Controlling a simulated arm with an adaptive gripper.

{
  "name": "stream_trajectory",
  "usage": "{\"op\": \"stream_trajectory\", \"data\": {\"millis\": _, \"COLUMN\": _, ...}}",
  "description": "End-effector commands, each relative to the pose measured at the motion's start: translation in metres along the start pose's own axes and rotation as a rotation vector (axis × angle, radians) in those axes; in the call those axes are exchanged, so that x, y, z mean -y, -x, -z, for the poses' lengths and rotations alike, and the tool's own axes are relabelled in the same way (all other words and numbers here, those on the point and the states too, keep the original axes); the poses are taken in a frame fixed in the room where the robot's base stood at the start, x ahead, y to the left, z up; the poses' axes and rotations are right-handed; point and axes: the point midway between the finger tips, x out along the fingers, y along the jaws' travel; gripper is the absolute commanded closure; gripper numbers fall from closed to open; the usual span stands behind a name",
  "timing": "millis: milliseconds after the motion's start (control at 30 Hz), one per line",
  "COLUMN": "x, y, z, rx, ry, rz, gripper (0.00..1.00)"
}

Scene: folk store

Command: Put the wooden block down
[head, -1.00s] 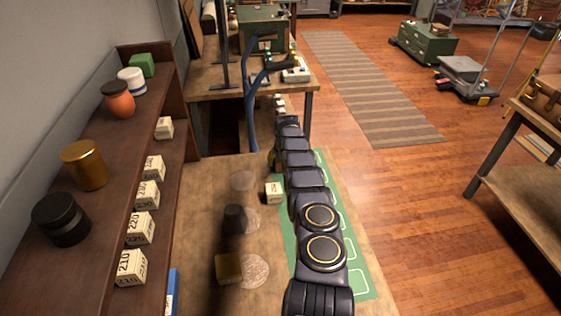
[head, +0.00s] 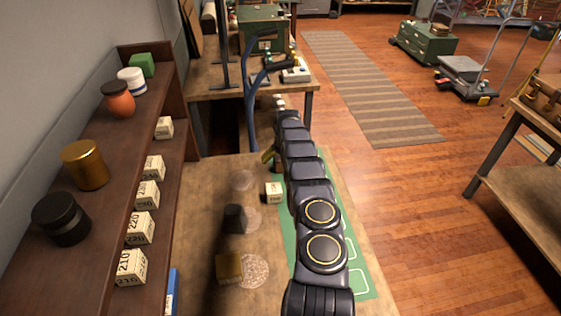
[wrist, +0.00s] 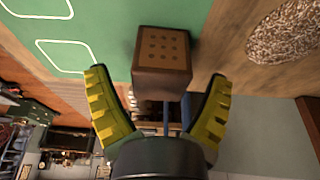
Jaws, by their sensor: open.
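A brown wooden block (wrist: 162,58) with rows of small dark dots on one face shows in the wrist view. It is at the edge of the green mat (wrist: 100,30), beside the bare wooden tabletop. My gripper (wrist: 158,76) is open, with its yellow ribbed fingers apart on either side of the block's near end. I see gaps between the fingers and the block. In the head view my arm hides this block and most of my gripper; only a yellowish finger part (head: 268,157) shows at its far end.
A cream numbered block (head: 274,193), a dark block (head: 235,219) and a gold block (head: 229,266) stand on the table left of my arm. A shelf (head: 125,190) with numbered blocks and jars runs along the left. Round speckled discs (head: 251,271) mark the tabletop.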

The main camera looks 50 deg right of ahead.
Motion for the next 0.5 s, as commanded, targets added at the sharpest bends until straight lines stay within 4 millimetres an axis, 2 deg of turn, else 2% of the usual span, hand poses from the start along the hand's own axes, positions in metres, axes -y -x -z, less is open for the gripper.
{"op": "stream_trajectory", "data": {"millis": 500, "x": 0.000, "y": 0.076, "z": -0.001, "rx": 0.000, "ry": -0.002, "rz": -0.001, "gripper": 0.18}}
